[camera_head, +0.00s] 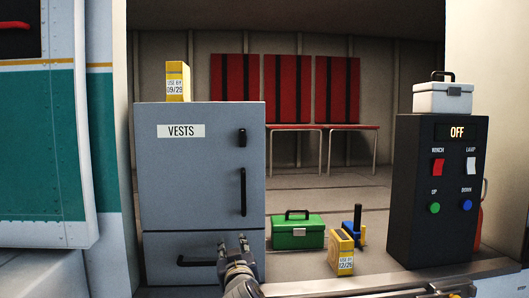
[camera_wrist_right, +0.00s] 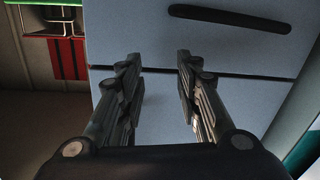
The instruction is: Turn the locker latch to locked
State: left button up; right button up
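The grey locker (camera_head: 190,150) with a "VESTS" label stands left of centre in the head view. Its small dark latch (camera_head: 242,137) sits near the door's upper right edge and looks upright. A longer vertical door handle (camera_head: 243,192) is below it. My right gripper (camera_head: 236,245) is low in front of the locker, well below the latch. In the right wrist view the right gripper (camera_wrist_right: 157,75) has its fingers apart with nothing between them. The locker face (camera_wrist_right: 160,105) is behind them, and the latch is not seen there. My left gripper is not in view.
The drawer handle (camera_head: 196,262) is left of my right gripper. A yellow box (camera_head: 177,82) stands on the locker. A green toolbox (camera_head: 297,231) and another yellow box (camera_head: 341,252) are to the right. A black control box (camera_head: 430,230) reading "OFF" stands farther right.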

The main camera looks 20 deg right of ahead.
notch_tip(320, 180, up, 14)
jog(key=s+m+t+h+b, duration=0.1)
jog(key=s+t+h, duration=0.1)
jog(key=s+t, duration=0.1)
jog(key=m+t+h, duration=0.1)
jog(key=m+t, duration=0.1)
send_near(243, 138)
jog(key=shift+g, duration=0.3)
jog(key=x, duration=0.2)
jog(key=p+x, duration=0.1)
jog(key=x, duration=0.2)
jog(key=p+x, duration=0.1)
jog(key=x, duration=0.2)
jog(key=shift+s+r, duration=0.1)
jog(key=shift+r, duration=0.2)
jog(key=shift+w+d+r+p, duration=0.15)
jog(key=shift+w+p, duration=0.25)
jog(key=shift+w, duration=0.2)
grip_shut()
